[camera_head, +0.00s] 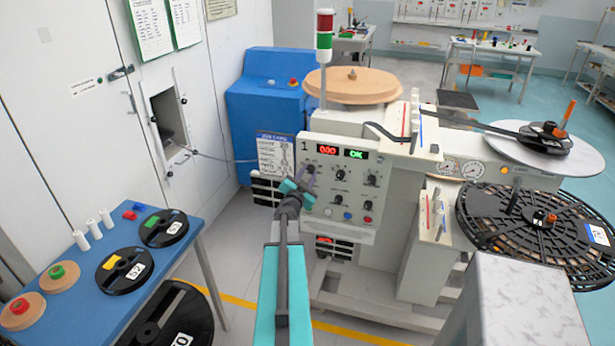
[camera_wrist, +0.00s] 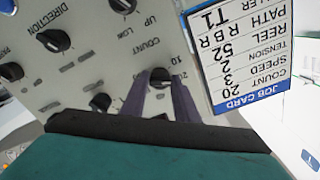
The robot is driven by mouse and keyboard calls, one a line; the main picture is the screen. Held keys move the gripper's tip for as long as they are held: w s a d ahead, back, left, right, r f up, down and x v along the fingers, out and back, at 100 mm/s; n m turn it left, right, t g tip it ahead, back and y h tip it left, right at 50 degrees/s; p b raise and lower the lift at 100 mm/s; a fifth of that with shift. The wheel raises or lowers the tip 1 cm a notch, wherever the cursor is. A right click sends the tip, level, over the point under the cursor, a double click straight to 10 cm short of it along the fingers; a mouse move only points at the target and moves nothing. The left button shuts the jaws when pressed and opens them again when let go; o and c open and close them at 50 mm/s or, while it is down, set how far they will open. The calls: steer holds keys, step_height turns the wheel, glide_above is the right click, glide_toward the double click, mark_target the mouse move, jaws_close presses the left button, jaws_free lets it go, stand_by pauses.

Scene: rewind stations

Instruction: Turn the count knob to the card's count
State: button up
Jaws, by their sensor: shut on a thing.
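The count knob (camera_wrist: 160,77) is a small dark knob on the machine's pale control panel (camera_head: 340,222), under the COUNT label. In the head view my gripper (camera_head: 306,178) reaches the panel's upper left. The job card (camera_wrist: 245,55) hangs beside the panel, upside down in the wrist view; its count line reads 20. It also shows in the head view (camera_head: 275,156).
Other knobs sit close by, including the direction knob (camera_wrist: 54,40) and a speed-side knob (camera_wrist: 123,5). The panel display (camera_head: 341,152) shows red digits and a green OK. A blue table (camera_head: 190,250) with reels stands left.

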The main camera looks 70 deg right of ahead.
steer(key=o, duration=1)
steer(key=shift+o, duration=0.2)
steer(key=shift+a, duration=0.1)
steer(key=a, duration=1.1)
steer(key=shift+s+a+b, duration=0.2)
steer(key=shift+s+b, duration=0.15)
steer(key=shift+s, duration=0.05)
steer(key=shift+a+r+p, duration=0.1)
steer(key=shift+p, duration=0.2)
steer(key=a+p, duration=0.1)
steer(key=p, duration=0.3)
steer(key=shift+a, duration=0.35)
